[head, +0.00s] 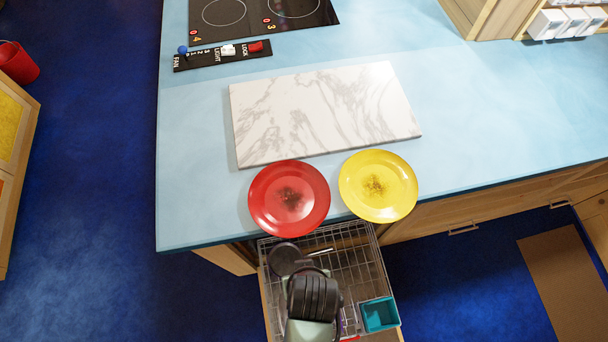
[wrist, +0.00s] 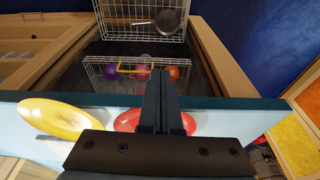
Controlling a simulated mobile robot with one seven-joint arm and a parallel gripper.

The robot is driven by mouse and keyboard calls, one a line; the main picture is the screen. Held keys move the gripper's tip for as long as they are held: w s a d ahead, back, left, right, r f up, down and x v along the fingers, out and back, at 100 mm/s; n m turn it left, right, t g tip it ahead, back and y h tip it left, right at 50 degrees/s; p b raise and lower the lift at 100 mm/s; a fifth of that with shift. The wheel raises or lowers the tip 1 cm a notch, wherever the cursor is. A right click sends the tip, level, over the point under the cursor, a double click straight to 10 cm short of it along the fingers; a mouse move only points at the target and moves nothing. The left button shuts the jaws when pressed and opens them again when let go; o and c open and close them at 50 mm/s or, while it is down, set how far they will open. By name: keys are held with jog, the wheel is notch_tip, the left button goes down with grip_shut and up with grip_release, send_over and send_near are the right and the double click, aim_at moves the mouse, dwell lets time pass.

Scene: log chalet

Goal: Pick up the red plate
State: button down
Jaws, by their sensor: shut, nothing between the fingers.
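The red plate (head: 289,198) lies near the front edge of the light-blue counter, with a dark smudge in its middle. In the wrist view the red plate (wrist: 126,121) shows on both sides of my fingers, which hide its middle. My gripper (wrist: 161,74) is shut and empty, its fingers pointing past the counter edge towards the open dishwasher. I cannot tell the gap between fingers and plate. In the head view my arm covers the gripper, below the red plate.
A yellow plate (head: 378,187) lies just right of the red one. A marble board (head: 325,112) is behind both. The open dishwasher rack (head: 345,262) stands out below the counter, with a teal box (head: 380,314). Counter space to the right is clear.

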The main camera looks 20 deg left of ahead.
aim_at(293, 226)
jog(key=shift+n, duration=0.3)
jog(key=w+a+p, duration=0.1)
jog(key=w+a, duration=0.1)
jog(key=w, duration=0.1)
jog(key=w+a, duration=0.2)
jog(key=w, duration=0.1)
jog(key=w+a+p, duration=0.1)
jog(key=w+a, duration=0.2)
jog(key=w, duration=0.1)
jog(key=shift+r+p, duration=0.1)
jog(key=shift+p, duration=0.2)
jog(key=shift+s+d+f+p, duration=0.1)
jog(key=shift+d+f+p, duration=0.05)
jog(key=shift+f+p, duration=0.15)
jog(key=shift+f, duration=0.55)
jog(key=shift+s, duration=0.2)
jog(key=shift+w+f, duration=0.1)
jog(key=shift+w, duration=0.05)
jog(key=shift+d, duration=0.1)
